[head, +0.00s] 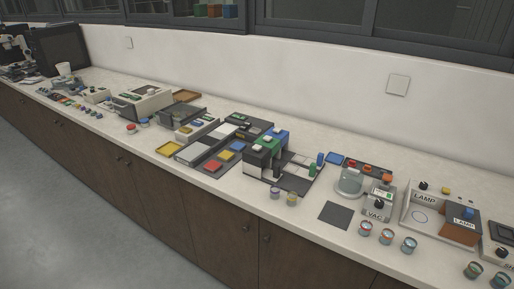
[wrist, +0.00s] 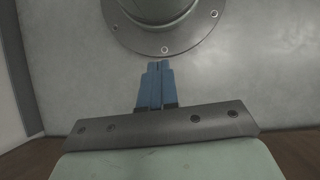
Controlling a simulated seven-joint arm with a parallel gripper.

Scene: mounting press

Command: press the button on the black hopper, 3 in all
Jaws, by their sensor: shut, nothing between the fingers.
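The black hopper (head: 254,158) stands in a row with a green hopper (head: 269,142) and a blue hopper (head: 281,137), near the middle of the counter in the head view. A pale button (head: 260,147) shows on top of the black hopper. My gripper (wrist: 158,66) shows only in the wrist view, with its blue fingers together and nothing between them. The hopper is not in the wrist view, and the gripper is not in the head view, so the distance between them cannot be told.
A dark square mat (head: 335,215) and a VAC box (head: 378,205) are to the right. The counter's front strip has some free room.

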